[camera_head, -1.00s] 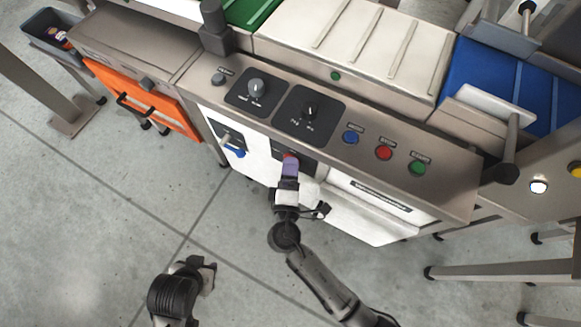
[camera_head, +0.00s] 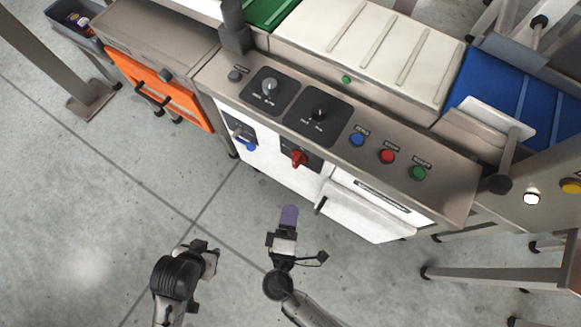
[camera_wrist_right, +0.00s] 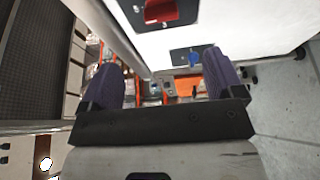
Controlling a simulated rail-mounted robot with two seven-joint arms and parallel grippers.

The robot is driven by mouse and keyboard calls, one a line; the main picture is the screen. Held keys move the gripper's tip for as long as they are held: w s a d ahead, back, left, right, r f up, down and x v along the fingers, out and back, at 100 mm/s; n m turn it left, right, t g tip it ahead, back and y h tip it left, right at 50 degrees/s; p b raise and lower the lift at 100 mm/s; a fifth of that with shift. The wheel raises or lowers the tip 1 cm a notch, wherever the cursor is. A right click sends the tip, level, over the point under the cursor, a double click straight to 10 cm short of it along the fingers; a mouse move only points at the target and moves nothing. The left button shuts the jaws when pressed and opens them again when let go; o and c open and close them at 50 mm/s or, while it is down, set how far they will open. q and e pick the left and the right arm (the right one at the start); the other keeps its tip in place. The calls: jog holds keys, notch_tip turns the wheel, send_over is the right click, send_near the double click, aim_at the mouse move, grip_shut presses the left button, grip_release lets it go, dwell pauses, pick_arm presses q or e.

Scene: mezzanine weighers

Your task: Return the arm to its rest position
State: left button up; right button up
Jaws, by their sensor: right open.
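My right gripper (camera_head: 289,218) is in front of the white cabinet, over the floor, apart from the panel. In the right wrist view its two purple fingers (camera_wrist_right: 165,82) are spread with nothing held between them. A red rotary handle (camera_head: 298,158) is on the cabinet front, beyond the right gripper; it also shows at the top of the right wrist view (camera_wrist_right: 160,10). My left arm's end (camera_head: 205,258) is at the lower left of the head view, over bare floor; its fingers cannot be made out.
The control panel (camera_head: 440,191) has knobs and blue, red and green buttons. A white cabinet flap (camera_head: 365,215) juts out to the right of the gripper. An orange panel (camera_head: 150,88) is at left. The floor (camera_head: 90,210) around both arms is clear.

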dwell(0.6)
jog(key=s+d+f+m+g+h, duration=0.1)
jog(key=d+f+m+g+h, duration=0.1)
jog(key=d+f+m+g, duration=0.5)
jog(key=s+d+r+m+g+y+p, duration=0.1)
jog(key=s+d+r+m+g+p, duration=0.1)
jog(key=d+r+p, duration=0.5)
jog(key=s+d+r+m+g+y+p, duration=0.2)
jog(key=s+d+r+m+p, duration=0.1)
jog(key=r+p, duration=0.8)
jog(key=s+d+r+m+g+y+p, duration=0.1)
jog(key=s+d+r+m+g+p, duration=0.15)
jog(key=d+r+p, duration=0.65)
jog(key=a+r+p, duration=0.1)
jog(key=r+p, duration=1.8)
jog(key=r, duration=0.2)
jog(key=s+a+r+p, duration=0.1)
jog(key=a+r+p, duration=0.1)
jog(key=r+p, duration=1.6)
notch_tip(320, 180, up, 4)
jog(key=shift+s+a+f+g+p, duration=0.1)
jog(key=shift+s+a+g+p, duration=0.05)
jog(key=shift+s+g+p, duration=0.15)
